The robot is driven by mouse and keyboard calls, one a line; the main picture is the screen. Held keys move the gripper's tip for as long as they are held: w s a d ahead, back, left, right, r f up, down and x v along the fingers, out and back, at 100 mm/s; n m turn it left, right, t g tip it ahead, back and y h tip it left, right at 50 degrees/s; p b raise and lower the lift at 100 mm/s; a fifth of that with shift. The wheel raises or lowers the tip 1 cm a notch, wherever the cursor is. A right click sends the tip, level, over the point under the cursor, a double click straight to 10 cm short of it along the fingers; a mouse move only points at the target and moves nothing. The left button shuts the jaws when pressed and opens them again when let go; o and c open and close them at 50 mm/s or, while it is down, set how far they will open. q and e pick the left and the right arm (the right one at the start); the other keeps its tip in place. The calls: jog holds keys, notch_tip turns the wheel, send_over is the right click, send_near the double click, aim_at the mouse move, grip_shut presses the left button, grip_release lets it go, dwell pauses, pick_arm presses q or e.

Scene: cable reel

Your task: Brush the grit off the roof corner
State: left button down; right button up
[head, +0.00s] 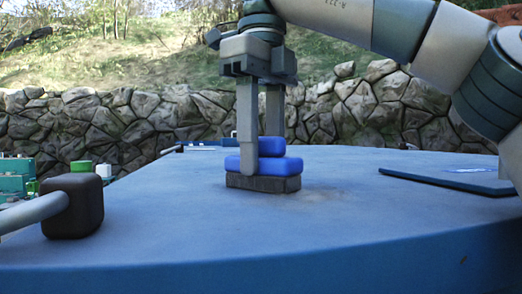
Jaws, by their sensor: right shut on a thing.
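The blue roof (200,230) is a broad flat surface that fills the lower part of the head view. A brush with a blue stepped top and a dark grey block below (264,184) stands upright on it, near the middle. My right gripper (260,172) points straight down and is shut on the upper blue part of the brush. The brush's underside seems to touch the roof. A faint brownish patch that looks like grit (318,190) lies just right of the brush; single grains are too small to tell. My left gripper is not in view.
A dark block (72,205) on a grey bar stands at the left. Teal and green blocks (20,172) are behind it. A flat dark blue panel (445,181) lies at the right. A stone wall (100,125) runs behind. The roof's front is clear.

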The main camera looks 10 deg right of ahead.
jog(key=shift+s+r, duration=0.1)
jog(key=shift+s, duration=1.2)
jog(key=shift+s+b, duration=0.4)
jog(key=shift+s, duration=1.3)
jog(key=shift+s, duration=0.1)
jog(key=shift+s, duration=1.65)
